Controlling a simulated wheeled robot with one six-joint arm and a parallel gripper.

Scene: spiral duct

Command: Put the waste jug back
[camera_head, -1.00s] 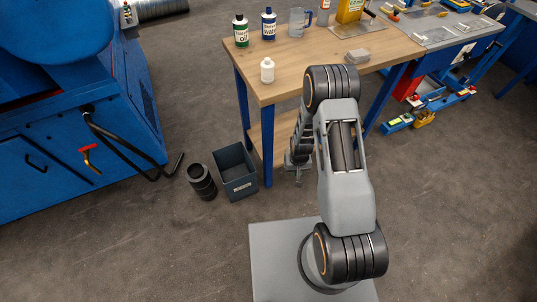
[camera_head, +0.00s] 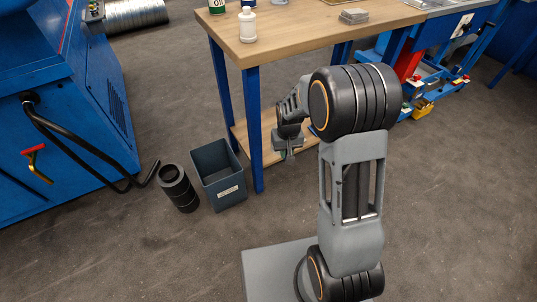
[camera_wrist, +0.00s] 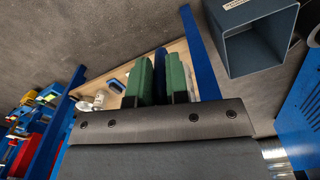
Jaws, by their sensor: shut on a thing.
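My gripper (camera_head: 287,152) hangs low beside the bench, right of its near blue leg, with the fingers pointing down. In the wrist view its green fingers (camera_wrist: 161,80) are closed on a narrow dark blue thing (camera_wrist: 160,72). Most of this thing is hidden, so I cannot tell whether it is part of the waste jug. No jug can be made out for certain in the current head view. Small pale and blue items (camera_wrist: 100,100) show past the left finger, too partly hidden to name.
A grey open bin (camera_head: 226,199) and a black ribbed cylinder (camera_head: 180,191) stand on the floor left of the bench. A white bottle (camera_head: 247,27) stands at the wooden bench's (camera_head: 320,33) near corner. A blue machine (camera_head: 60,130) fills the left. Front floor is clear.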

